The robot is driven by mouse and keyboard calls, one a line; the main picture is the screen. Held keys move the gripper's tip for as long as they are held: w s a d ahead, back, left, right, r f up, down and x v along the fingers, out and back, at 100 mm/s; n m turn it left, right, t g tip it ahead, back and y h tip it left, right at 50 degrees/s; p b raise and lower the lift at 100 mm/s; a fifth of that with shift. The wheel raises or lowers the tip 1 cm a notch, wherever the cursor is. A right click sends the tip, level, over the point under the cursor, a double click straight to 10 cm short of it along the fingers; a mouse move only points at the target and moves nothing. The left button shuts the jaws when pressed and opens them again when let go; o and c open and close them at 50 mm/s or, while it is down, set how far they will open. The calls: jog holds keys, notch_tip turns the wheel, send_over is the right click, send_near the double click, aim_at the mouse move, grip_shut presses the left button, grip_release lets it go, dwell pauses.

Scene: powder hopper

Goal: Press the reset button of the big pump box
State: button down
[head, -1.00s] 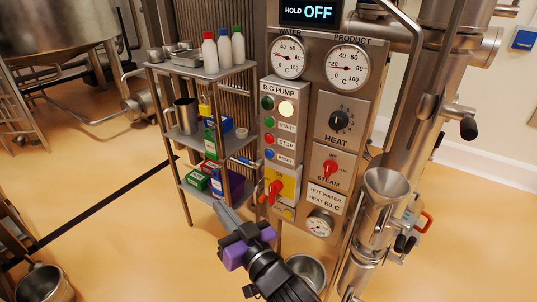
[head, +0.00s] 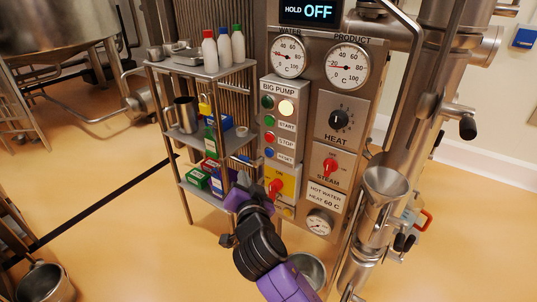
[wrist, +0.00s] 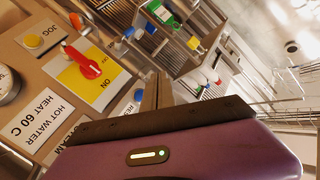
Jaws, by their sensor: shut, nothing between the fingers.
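The big pump box (head: 284,90) is a grey panel at the centre of the head view. Its blue reset button (head: 269,152) is the lowest in a column, beside a RESET label. A blue button (wrist: 138,95), with a partly hidden label, shows just left of my fingers in the wrist view. My gripper (wrist: 157,78) is shut and empty, its narrow fingers together. In the head view my purple wrist is below and left of the box, by the red switch; the fingertips are hard to make out there. I cannot see contact with the button.
A red rotary switch (head: 277,187) on a yellow plate sits under the buttons. A shelf rack (head: 205,71) with bottles and boxes stands close on the left. A steel funnel (head: 386,183) and pipes stand on the right.

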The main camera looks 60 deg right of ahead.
aim_at(269, 153)
jog(key=d+p, duration=0.4)
jog(key=d, duration=0.4)
jog(key=shift+d, duration=0.4)
jog(key=shift+w+d, duration=0.1)
jog(key=shift+d, duration=0.1)
dwell(1.8)
jog(key=shift+d, duration=0.2)
jog(key=shift+d, duration=0.45)
dwell(0.8)
jog(key=shift+a, duration=0.15)
jog(key=shift+a+b, duration=0.6)
jog(key=shift+a, duration=0.1)
